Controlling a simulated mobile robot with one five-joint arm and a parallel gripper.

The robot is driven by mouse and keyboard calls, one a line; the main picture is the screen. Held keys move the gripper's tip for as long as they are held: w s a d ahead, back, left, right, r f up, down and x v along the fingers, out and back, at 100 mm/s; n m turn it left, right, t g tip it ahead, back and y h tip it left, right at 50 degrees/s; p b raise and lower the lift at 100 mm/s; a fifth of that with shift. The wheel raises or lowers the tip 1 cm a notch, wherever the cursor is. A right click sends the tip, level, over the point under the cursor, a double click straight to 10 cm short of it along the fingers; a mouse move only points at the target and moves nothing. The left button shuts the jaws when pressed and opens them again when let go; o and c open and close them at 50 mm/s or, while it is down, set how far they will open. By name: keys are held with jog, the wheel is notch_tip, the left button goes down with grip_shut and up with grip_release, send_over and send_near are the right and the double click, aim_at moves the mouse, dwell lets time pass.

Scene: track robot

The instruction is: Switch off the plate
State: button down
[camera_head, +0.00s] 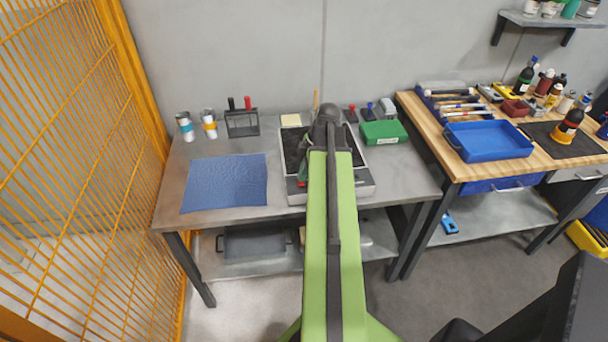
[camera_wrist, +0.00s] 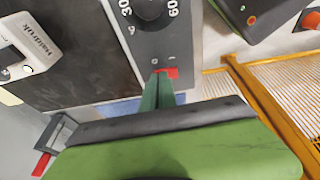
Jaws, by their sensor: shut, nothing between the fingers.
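The hot plate (camera_head: 363,188) stands on the grey table with a dark top and a pale front edge, largely hidden by my arm in the head view. In the wrist view, its dark top (camera_wrist: 85,55) lies at the left and its grey control strip carries a black dial (camera_wrist: 148,10) with numbers. A red switch (camera_wrist: 172,73) sits at the strip's end by small marks. My gripper (camera_wrist: 160,82) is shut and empty, its green fingertips right at the switch and partly covering it. I cannot tell whether they touch or how the switch is set.
A green box (camera_head: 383,132) stands right of the plate. An orange mesh fence (camera_head: 70,130) bounds the left. A wooden bench holds a blue tray (camera_head: 490,142).

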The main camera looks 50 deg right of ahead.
jog(key=shift+f, duration=0.3)
jog(key=shift+s+a, duration=0.5)
jog(key=shift+s, duration=0.15)
jog(key=shift+w+r+p, duration=0.15)
jog(key=shift+r+p, duration=0.25)
jog(key=shift+p, duration=0.15)
jog(key=r+p, duration=0.5)
jog(key=shift+w+d, duration=0.2)
jog(key=shift+w, duration=0.05)
jog(key=w+d+p+v, duration=0.1)
jog(key=p+v, duration=0.7)
jog(key=v, duration=0.1)
jog(key=shift+d, duration=0.2)
jog(key=shift+f, duration=0.1)
